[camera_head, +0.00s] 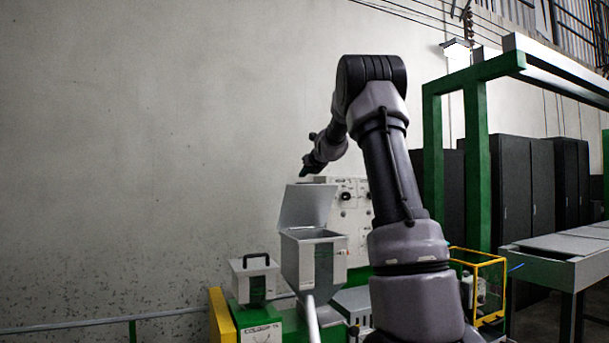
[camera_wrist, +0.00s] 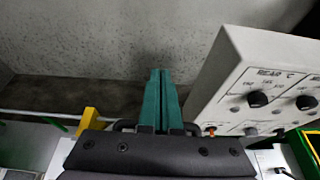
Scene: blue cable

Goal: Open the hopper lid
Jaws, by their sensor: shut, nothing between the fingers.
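The grey hopper (camera_head: 296,262) stands at the lower middle of the head view. Its lid (camera_head: 306,206) is raised, tilted up from the hopper's back edge, and the hopper's top opening shows. My gripper (camera_head: 305,171) is just above the lid's upper right edge; I cannot tell from this view whether it touches the lid. In the wrist view my gripper's green fingers (camera_wrist: 161,78) are together with nothing between them, pointing toward the wall. The lid is not clearly visible in the wrist view.
A control panel with knobs (camera_head: 347,194) stands behind the hopper and appears close on the right in the wrist view (camera_wrist: 225,82). A smaller box with a black handle (camera_head: 253,280) is left of the hopper. A yellow-railed cage (camera_head: 490,262) and green frame (camera_head: 477,165) are at right.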

